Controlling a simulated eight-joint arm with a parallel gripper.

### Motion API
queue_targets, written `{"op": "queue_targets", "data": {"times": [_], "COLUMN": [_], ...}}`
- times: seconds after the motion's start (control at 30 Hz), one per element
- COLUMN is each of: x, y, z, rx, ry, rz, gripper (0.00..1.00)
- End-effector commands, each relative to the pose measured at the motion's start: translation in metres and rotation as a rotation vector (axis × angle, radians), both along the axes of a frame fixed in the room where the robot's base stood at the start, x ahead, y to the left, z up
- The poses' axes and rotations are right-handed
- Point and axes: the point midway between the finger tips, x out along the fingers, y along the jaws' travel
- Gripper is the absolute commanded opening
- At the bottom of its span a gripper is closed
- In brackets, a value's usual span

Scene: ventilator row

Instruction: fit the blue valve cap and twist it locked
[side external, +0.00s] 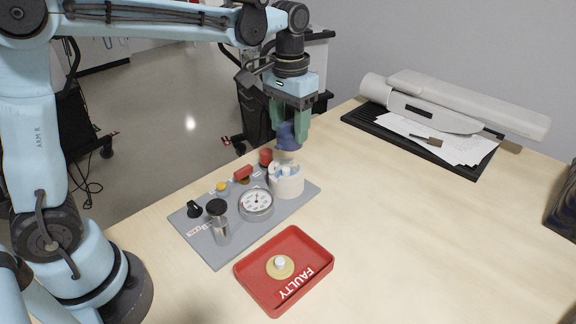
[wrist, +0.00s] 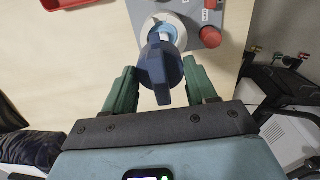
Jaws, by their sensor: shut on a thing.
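The blue valve cap (side external: 287,137) is between the green fingers of my gripper (side external: 288,118), which is shut on it. In the side external view the cap is upright just above the white valve housing (side external: 287,184) on the grey panel (side external: 215,252). A narrow gap seems to show between cap and housing. In the wrist view the cap (wrist: 161,70) fills the space between the fingertips (wrist: 160,82), with its grip bar toward the camera. The white and light-blue housing (wrist: 170,25) is partly hidden behind it.
A red tray (side external: 260,287) marked FAULTY holds a cream disc (side external: 280,267) with a white knob. The table's right front is clear.

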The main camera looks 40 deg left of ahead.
Motion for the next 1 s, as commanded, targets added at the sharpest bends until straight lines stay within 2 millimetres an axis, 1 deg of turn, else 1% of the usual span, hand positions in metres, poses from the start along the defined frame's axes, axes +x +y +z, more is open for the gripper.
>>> {"op": "queue_targets", "data": {"times": [0.03, 0.17, 0.6, 0.8, 1.0], "x": [-0.002, -0.003, -0.002, -0.002, -0.002], "y": [0.005, 0.008, 0.007, 0.007, 0.007], "z": [0.0, -0.005, -0.041, -0.047, -0.047], "rx": [0.0, 0.0, 0.0, 0.0, 0.0], "ry": [0.0, 0.0, 0.0, 0.0, 0.0], "rz": [0.003, 0.0, 0.0, 0.001, 0.001], "gripper": [0.27, 0.27, 0.27, 0.27, 0.27]}}
